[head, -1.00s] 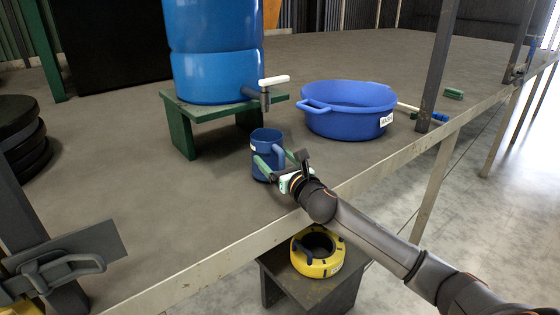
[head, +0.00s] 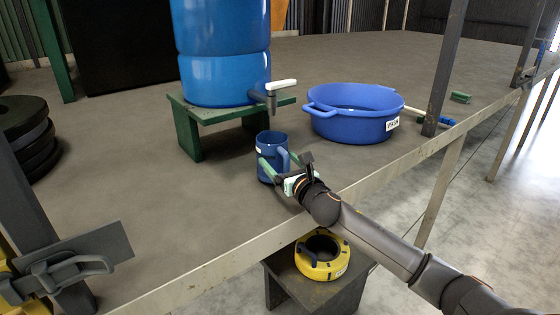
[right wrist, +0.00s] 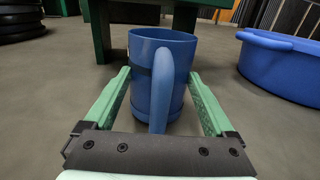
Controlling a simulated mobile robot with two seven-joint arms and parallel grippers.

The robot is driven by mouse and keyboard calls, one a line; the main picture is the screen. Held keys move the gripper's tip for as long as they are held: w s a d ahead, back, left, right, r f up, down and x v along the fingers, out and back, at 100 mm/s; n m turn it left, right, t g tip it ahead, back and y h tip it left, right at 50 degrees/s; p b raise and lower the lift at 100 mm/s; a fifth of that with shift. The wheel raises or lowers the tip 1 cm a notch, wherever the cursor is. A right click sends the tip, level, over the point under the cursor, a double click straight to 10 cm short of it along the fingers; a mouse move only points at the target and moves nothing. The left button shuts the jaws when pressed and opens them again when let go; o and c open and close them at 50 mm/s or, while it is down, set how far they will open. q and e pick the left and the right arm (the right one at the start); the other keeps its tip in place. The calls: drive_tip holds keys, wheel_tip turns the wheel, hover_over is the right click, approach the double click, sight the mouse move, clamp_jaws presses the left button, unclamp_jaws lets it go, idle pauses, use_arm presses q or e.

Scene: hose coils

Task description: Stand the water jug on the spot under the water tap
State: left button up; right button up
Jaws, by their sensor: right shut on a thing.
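The water jug (head: 272,143) is a dark blue mug-shaped vessel with a handle, upright just in front of the tap. My right gripper (head: 274,170) is shut on it; in the right wrist view the green fingers (right wrist: 160,103) flank the jug (right wrist: 144,84), its handle facing me. I cannot tell whether its base touches the deck. The water tap (head: 272,97), with a white lever and grey spout, sticks out of the blue barrel (head: 222,78). The spout is above and slightly behind the jug's rim. I see no marking of the spot under it. My left gripper is not in view.
The barrel stands on a green bench (head: 208,114). A blue wash basin (head: 355,126) is right of the jug. A yellow coil (head: 322,270) sits on a lower stand past the deck edge. Dark tyres (head: 25,135) are stacked at left. Posts rise from the edge.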

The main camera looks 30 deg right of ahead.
drive_tip(key=shift+r, duration=0.1)
drive_tip(key=shift+f, duration=0.6)
idle(0.6)
drive_tip(key=o, duration=1.2)
drive_tip(key=shift+c, duration=0.2)
drive_tip(key=shift+s, duration=0.1)
drive_tip(key=shift+s+a, duration=0.1)
drive_tip(key=shift+s, duration=1.05)
drive_tip(key=shift+s+a, duration=0.2)
drive_tip(key=shift+s, duration=1.15)
drive_tip(key=shift+s+a, duration=0.15)
drive_tip(key=shift+s, duration=1.2)
drive_tip(key=shift+s, duration=0.1)
